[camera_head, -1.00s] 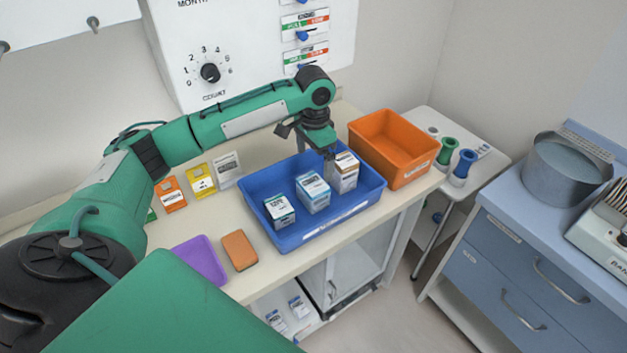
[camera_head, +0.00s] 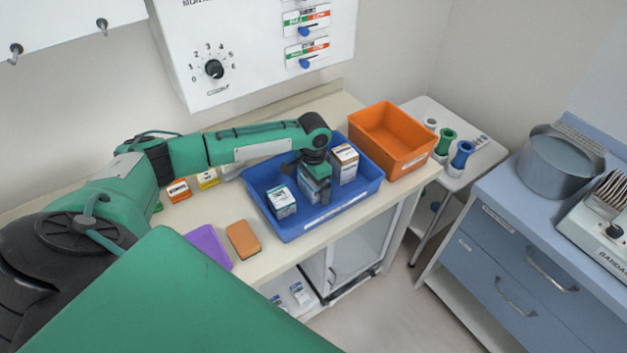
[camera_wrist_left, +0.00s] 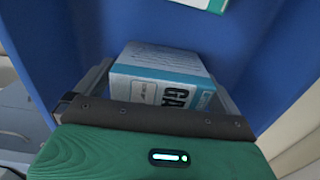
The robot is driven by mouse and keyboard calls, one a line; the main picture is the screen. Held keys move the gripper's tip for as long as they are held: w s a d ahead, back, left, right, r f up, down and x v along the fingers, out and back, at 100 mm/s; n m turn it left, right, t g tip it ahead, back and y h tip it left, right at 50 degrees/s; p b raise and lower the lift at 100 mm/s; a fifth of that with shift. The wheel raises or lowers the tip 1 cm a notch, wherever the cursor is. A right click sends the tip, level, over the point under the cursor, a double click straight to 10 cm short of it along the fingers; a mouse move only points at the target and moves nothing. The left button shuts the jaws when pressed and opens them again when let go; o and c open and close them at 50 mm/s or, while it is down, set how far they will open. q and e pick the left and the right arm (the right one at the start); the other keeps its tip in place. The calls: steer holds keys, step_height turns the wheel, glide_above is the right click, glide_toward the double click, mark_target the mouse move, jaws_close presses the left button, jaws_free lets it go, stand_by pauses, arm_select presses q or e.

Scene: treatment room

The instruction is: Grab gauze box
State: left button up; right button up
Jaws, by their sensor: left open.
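A blue bin (camera_head: 312,222) on the counter holds three small boxes. The middle box (camera_head: 308,184), white and blue-teal, is partly hidden by my left gripper (camera_head: 321,192). In the left wrist view this box (camera_wrist_left: 160,65) has large dark letters starting like "GA", cut off by the gripper body. My left gripper is open, with a finger on either side of the box; contact cannot be told. A white and teal box (camera_head: 282,203) stands to the left, and a white and brown box (camera_head: 344,163) to the right. My right gripper is not in view.
An orange bin (camera_head: 392,142) stands right of the blue bin. A purple item (camera_head: 209,247) and an orange-brown block (camera_head: 243,240) lie to the left on the counter (camera_head: 185,220). Small orange and yellow boxes (camera_head: 178,190) stand behind. A wall panel rises at the back.

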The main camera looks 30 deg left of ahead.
arm_select(q)
steer(key=c, duration=1.1)
